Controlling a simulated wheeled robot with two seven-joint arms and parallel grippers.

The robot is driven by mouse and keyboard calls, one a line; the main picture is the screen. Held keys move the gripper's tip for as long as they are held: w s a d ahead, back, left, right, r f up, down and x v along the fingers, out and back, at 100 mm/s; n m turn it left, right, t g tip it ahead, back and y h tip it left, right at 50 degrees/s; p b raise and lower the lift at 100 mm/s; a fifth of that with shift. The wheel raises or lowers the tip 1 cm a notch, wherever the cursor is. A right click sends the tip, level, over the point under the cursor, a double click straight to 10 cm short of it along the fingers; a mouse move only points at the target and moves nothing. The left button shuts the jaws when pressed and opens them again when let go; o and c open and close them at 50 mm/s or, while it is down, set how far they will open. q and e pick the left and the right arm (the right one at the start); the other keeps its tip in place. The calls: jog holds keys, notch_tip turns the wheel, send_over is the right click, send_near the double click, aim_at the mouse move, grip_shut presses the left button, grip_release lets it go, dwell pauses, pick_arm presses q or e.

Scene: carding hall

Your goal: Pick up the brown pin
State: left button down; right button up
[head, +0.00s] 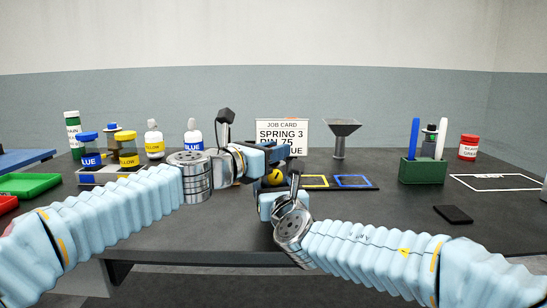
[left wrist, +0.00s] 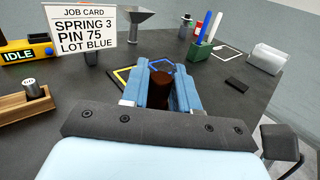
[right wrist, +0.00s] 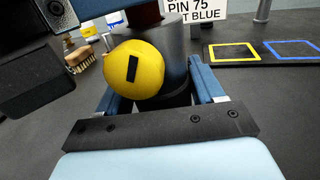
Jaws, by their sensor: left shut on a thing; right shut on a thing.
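The brown pin (left wrist: 187,90) stands between the jaws of my left gripper (left wrist: 175,80), which is shut on it. In the right wrist view the pin's lower part (right wrist: 147,12) shows just above a grey cylinder (right wrist: 172,45); I cannot tell whether they touch. The cylinder has a round yellow part with a black slot (right wrist: 134,68) on its near side. My right gripper (right wrist: 165,95) is shut on this grey cylinder. In the head view the left gripper (head: 279,153) is above the right gripper (head: 270,203), and the pin is hidden.
A job card (head: 282,134) reading SPRING 3, PIN 75 stands behind, with a metal funnel (head: 340,132) beside it. A dark board with yellow (head: 315,181) and blue (head: 352,181) frames lies right of the grippers. Bottles and jars stand left; a green holder (head: 423,171) stands right.

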pick_arm(q)
notch_tip(320, 180, up, 10)
jog(key=shift+r, duration=0.1)
dwell(0.4)
pick_arm(e)
jog(key=o, duration=1.6)
jog(key=shift+s, duration=0.1)
